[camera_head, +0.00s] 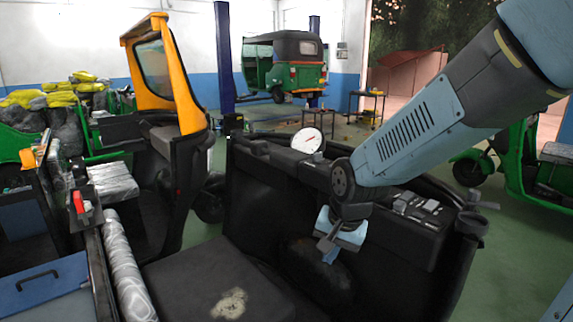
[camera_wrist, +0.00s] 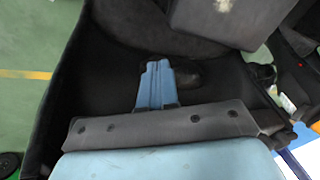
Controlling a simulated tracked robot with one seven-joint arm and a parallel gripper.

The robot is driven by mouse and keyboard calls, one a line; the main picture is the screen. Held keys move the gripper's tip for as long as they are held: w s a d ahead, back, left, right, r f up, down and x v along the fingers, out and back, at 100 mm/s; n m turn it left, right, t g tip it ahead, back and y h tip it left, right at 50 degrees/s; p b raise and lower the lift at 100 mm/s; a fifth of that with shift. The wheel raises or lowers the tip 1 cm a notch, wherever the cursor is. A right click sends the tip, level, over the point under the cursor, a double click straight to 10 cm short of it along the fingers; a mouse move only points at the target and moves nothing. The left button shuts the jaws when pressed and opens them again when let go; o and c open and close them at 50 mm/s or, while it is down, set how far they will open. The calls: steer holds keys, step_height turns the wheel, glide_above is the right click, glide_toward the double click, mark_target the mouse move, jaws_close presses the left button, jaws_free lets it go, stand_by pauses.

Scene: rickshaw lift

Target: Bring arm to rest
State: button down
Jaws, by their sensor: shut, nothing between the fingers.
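My arm (camera_head: 425,125) reaches in from the upper right in the head view, a light blue and dark grey limb. My gripper (camera_head: 329,255) hangs at its end, in front of the black panel of the rickshaw body (camera_head: 262,200). In the wrist view my gripper (camera_wrist: 158,66) shows as two light blue fingers lying together, with nothing between them. Below the gripper in the head view is a dark rounded shape. I cannot tell whether the fingers touch anything.
A round white gauge (camera_head: 308,141) stands on the black ledge near my arm. A worn black seat (camera_head: 215,285) lies at the lower middle. A yellow-framed rickshaw cab (camera_head: 160,75) stands left. A green rickshaw (camera_head: 285,65) stands at the back. Green floor (camera_head: 510,250) shows at right.

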steer(key=s+d+r+n+t+h, duration=0.1)
steer(key=s+d+r+n, duration=0.1)
steer(key=s+d+r, duration=0.3)
steer(key=s+d+r+n+t, duration=0.1)
steer(key=s+d+r+n, duration=0.1)
steer(key=s+d+r, duration=0.3)
steer(key=d+r, duration=0.4)
steer(key=shift+r+t+h, duration=0.3)
steer(key=shift+r+h, duration=0.1)
steer(key=shift+s, duration=0.1)
